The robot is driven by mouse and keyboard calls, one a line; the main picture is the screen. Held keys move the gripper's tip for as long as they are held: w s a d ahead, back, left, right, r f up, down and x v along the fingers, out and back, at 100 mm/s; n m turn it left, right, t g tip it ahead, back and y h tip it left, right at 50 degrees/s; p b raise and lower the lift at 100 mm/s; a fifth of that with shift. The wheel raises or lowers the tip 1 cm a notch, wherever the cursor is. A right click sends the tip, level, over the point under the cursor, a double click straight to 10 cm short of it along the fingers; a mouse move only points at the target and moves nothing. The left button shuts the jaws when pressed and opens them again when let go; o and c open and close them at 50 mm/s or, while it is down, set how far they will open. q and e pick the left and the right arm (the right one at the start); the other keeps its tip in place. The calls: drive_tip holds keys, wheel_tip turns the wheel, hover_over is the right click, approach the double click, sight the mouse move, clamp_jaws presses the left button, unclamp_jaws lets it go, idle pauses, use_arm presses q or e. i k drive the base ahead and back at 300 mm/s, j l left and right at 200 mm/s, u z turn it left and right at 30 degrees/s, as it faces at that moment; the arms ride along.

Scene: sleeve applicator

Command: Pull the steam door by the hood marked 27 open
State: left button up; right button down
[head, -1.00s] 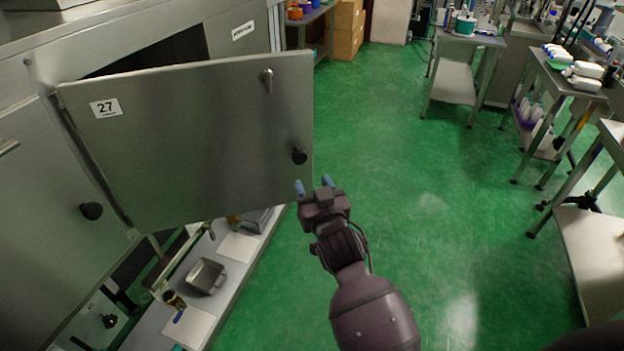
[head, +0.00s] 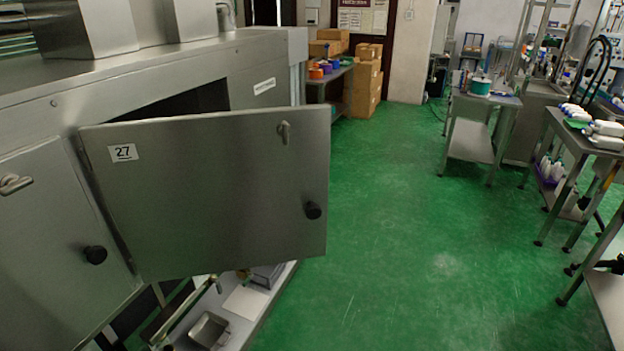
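The steam door (head: 215,195) is a flat steel panel with a label reading 27 (head: 123,152) at its upper left. It stands swung out from the steel machine, hinged at its left edge, with a dark opening showing above and behind it. It has a small metal latch (head: 284,132) near its top right and a black round knob (head: 313,210) near its right edge. Neither of my grippers shows in the head view now.
A closed neighbouring door (head: 55,245) with a black knob is at left. Below the open door, a bench carries a metal tray (head: 209,330). The green floor (head: 400,240) to the right is clear. Steel tables (head: 472,140) stand farther back.

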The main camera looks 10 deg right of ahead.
sight(200, 194)
drive_tip(key=i+l+u, duration=0.25)
drive_tip(key=l+u, duration=0.25)
drive_tip(key=i+l+u, duration=0.1)
drive_tip(key=l+u, duration=0.85)
drive_tip(key=l, duration=0.2)
drive_tip(key=l+u, duration=0.5)
drive_tip(key=l, duration=0.15)
drive_tip(key=k+j, duration=0.05)
